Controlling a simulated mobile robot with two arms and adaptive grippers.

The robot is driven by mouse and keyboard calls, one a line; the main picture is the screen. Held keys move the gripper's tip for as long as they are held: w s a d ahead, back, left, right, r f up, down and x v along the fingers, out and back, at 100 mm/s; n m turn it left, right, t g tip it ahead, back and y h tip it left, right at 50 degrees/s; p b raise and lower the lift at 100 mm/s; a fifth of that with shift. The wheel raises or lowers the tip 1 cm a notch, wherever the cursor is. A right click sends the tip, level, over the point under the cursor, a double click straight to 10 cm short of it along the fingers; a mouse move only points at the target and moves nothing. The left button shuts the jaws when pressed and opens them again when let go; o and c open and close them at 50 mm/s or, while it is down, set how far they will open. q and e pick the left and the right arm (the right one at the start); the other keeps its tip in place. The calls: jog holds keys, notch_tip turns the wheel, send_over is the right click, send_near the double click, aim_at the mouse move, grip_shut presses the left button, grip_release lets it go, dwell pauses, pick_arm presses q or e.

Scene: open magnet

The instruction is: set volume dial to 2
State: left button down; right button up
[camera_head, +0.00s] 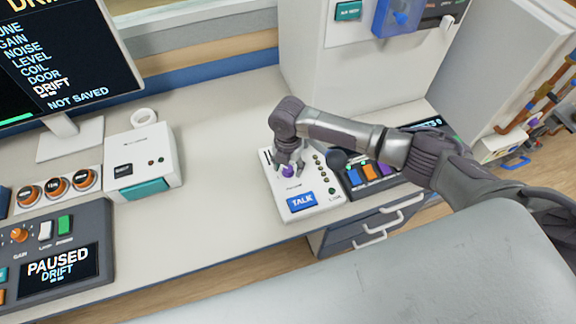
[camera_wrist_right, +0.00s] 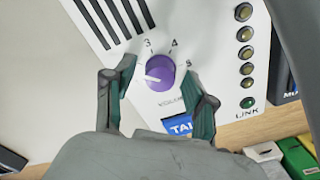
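The purple volume dial (camera_head: 288,172) is on the white talk box (camera_head: 325,208), partly covered by my right gripper (camera_head: 289,164) in the head view. In the right wrist view the dial (camera_wrist_right: 160,72) shows a white pointer mark towards the left. The numbers 3, 4 and 5 are readable around its top and right; lower numbers are not visible. The fingers of my right gripper (camera_wrist_right: 158,98) stand apart on either side of the dial, with visible gaps to it. My left gripper is not in view.
A blue TALK button (camera_head: 302,201) sits just below the dial. A column of small lamps (camera_wrist_right: 245,55) runs along the box's right side. A panel with coloured switches (camera_head: 369,172) stands right of the box.

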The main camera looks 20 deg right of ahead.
aim_at(288, 168)
notch_tip(288, 168, up, 12)
dwell(0.6)
dwell(0.5)
